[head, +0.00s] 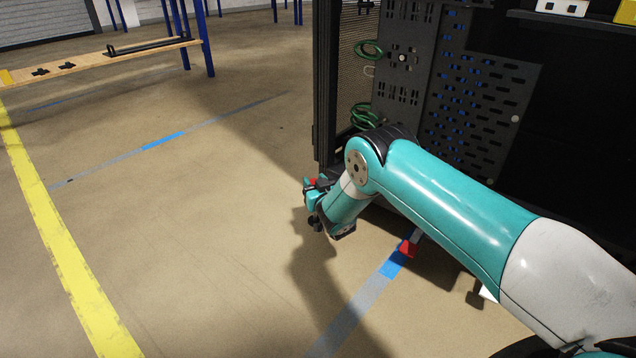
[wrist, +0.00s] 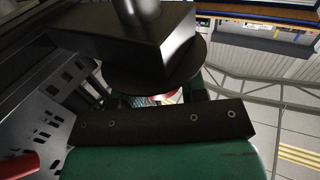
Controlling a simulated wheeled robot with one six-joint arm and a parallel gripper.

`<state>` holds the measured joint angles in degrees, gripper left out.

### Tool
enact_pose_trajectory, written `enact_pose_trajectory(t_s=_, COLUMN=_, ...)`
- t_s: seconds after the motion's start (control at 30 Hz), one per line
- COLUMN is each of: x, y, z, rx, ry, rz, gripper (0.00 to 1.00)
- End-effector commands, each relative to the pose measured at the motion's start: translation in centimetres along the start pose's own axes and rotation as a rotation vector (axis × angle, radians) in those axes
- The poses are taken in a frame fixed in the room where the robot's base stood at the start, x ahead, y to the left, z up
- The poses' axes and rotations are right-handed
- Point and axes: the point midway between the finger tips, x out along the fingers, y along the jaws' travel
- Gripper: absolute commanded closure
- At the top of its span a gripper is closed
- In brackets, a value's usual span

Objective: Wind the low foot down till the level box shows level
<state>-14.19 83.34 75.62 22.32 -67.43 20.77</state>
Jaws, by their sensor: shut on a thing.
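The tall black rack (head: 325,90) stands at the right of the head view. My gripper (head: 314,200) is low at its near left corner, close to the floor. A red part of the foot (head: 312,181) shows there, mostly hidden by my gripper. In the wrist view my gripper (wrist: 158,99) is shut on this foot, whose red edge (wrist: 165,96) shows between the fingers. A dark round disc (wrist: 150,80) and a black block cover much of that view. Another foot with a red part (head: 408,247) stands to the right. I cannot make out a level reading.
A small white box (head: 563,7) and a yellow box (head: 626,11) sit on a shelf at the top right. Green cable loops (head: 366,115) hang at the rack's side. A wooden bench (head: 100,60) stands at the far left. The floor to the left is clear.

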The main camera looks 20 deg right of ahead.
Motion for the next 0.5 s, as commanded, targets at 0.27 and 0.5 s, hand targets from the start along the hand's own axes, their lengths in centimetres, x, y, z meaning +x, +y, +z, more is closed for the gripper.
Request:
enact_pose_trajectory(t_s=0.27, x=0.09, y=0.11, z=0.09, rx=-0.004, ry=0.0, rz=0.043, gripper=0.84)
enact_pose_trajectory(t_s=0.5, x=0.1, y=0.05, z=0.1, rx=-0.003, ry=0.001, rz=0.122, gripper=0.84)
